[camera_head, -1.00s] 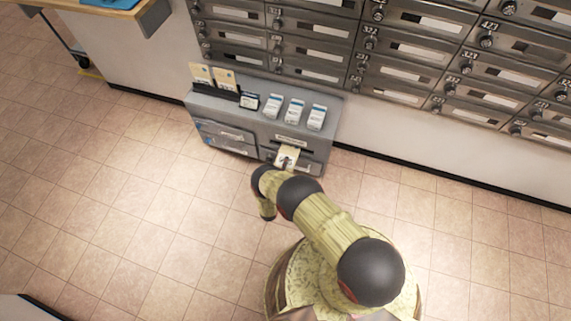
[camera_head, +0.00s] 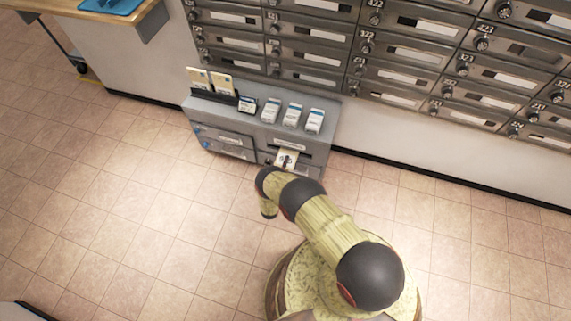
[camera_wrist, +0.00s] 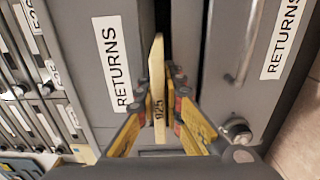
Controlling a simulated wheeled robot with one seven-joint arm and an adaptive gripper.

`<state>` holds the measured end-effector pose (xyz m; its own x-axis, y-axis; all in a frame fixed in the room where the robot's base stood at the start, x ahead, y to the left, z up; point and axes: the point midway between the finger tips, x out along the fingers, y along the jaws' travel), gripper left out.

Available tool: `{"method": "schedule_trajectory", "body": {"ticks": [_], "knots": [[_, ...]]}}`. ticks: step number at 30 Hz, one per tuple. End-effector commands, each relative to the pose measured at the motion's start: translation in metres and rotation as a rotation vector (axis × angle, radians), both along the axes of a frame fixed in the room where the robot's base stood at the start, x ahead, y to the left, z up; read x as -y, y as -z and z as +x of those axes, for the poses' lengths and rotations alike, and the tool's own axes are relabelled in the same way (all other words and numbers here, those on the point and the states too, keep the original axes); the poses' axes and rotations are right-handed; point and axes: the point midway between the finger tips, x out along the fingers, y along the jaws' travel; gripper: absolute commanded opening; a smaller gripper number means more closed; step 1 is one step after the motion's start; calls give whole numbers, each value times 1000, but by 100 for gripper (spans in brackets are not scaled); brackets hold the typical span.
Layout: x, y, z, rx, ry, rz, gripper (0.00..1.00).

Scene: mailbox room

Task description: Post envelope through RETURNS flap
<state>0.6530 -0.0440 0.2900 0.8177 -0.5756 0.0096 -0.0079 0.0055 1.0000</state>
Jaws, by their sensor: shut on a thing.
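The cream envelope (camera_head: 287,158) is at the front of the grey cabinet's right-hand part. In the wrist view the envelope (camera_wrist: 157,75) shows edge-on, held between the yellow-padded fingers of my gripper (camera_wrist: 160,108). Its far end points at a dark slot (camera_wrist: 162,14). Whether its tip is inside the slot I cannot tell. White RETURNS labels (camera_wrist: 117,63) stand on both sides of the slot in the wrist view. In the head view my gripper (camera_head: 285,168) is small and partly hidden by my wrist.
The grey cabinet (camera_head: 238,113) stands against the wall, with cards and several small boxes (camera_head: 292,115) on top. A bank of metal mailboxes (camera_head: 400,75) is above. A wooden counter (camera_head: 125,15) is at the upper left. The tiled floor is clear.

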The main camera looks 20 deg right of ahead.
Motion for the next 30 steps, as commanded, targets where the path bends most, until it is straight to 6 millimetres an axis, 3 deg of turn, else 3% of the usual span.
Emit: {"method": "schedule_trajectory", "body": {"ticks": [25, 26, 30], "knots": [[23, 0, 31, 1, 1, -1, 0], [23, 0, 31, -1, 0, -1, 9], [22, 0, 31, 0, 0, 0, 17]]}}
